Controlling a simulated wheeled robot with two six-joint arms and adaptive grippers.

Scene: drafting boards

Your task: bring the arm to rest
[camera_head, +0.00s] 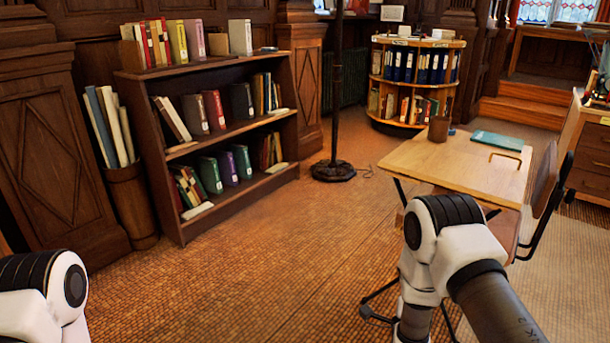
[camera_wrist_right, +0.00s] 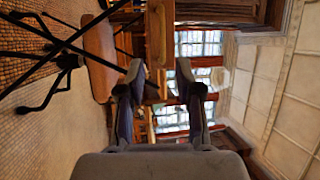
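My right gripper (camera_wrist_right: 161,85) shows in the right wrist view with its two fingers apart and nothing between them. That view is turned on its side, with a chair and windows beyond the fingers. In the head view my right arm (camera_head: 450,245) comes up at the lower right, in front of the drafting desk; its gripper is out of the picture. My left arm (camera_head: 45,295) shows only at the lower left corner, and its gripper is not in view.
A wooden desk (camera_head: 450,165) with a brown cup (camera_head: 438,130) and a teal folder (camera_head: 497,140) stands at the right, a chair (camera_head: 545,180) beside it. A low bookcase (camera_head: 215,135) stands at the left. A round shelf (camera_head: 410,40) and a lamp pole (camera_head: 335,100) stand behind. The middle floor is clear.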

